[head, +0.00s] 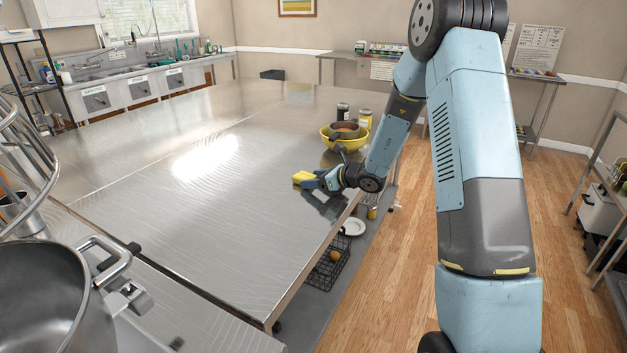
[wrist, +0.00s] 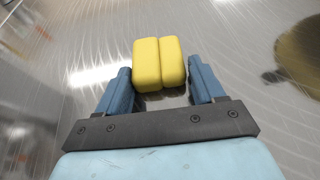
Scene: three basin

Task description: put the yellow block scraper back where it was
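The yellow block scraper (head: 303,177) is a rounded yellow block with a groove down its middle. In the wrist view the scraper (wrist: 159,63) sits between the tips of my two blue fingers, one at each side. The gripper reaches leftward, low over the tabletop. The scraper's underside is hidden, so I cannot tell whether it is clear of the steel.
A yellow bowl (head: 338,143) with a brown bowl in it stands behind my gripper. A dark-lidded jar (head: 342,111) and a yellow container (head: 365,119) stand farther back. A wire basket (head: 328,270) and white plate (head: 353,227) are below the tabletop. The table's middle and left are clear.

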